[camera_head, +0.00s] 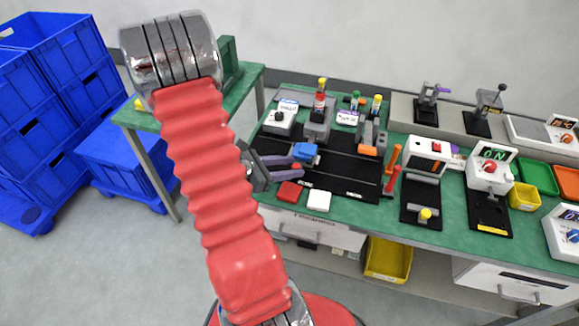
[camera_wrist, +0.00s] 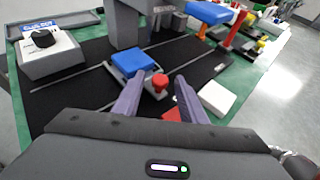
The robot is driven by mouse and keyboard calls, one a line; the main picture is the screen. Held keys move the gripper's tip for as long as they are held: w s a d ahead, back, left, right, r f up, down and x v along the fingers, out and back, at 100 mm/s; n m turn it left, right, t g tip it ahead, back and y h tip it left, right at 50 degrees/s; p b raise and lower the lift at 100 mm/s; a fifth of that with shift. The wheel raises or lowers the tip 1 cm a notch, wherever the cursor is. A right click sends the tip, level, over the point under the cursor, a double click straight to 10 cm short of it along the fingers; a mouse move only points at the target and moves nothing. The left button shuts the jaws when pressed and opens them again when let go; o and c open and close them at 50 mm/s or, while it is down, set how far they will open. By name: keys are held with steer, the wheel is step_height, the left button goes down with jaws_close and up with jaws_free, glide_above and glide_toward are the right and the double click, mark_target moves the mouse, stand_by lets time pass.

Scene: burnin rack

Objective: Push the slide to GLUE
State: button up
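The slide (camera_head: 305,151) is a blue block on a black board (camera_head: 345,178) with pale track lines. It also shows in the wrist view (camera_wrist: 132,62), with a red knob (camera_wrist: 160,82) at its front right. My gripper (camera_head: 299,170) reaches in from the left in the head view, low over the board beside the slide. In the wrist view, my gripper's (camera_wrist: 160,80) two purple fingers are apart, one on each side of the red knob, with gaps visible. Small white labels lie along the board's front edge; I cannot read them surely.
A red square (camera_head: 289,193) and a white square (camera_head: 319,201) lie at the board's front. A white box with a black knob (camera_head: 282,115) and bottles stand behind. Orange and red handles (camera_head: 391,165) rise at the board's right. Blue crates (camera_head: 50,90) are far left.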

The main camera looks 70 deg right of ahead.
steer(key=shift+c, duration=0.5)
jaws_close()
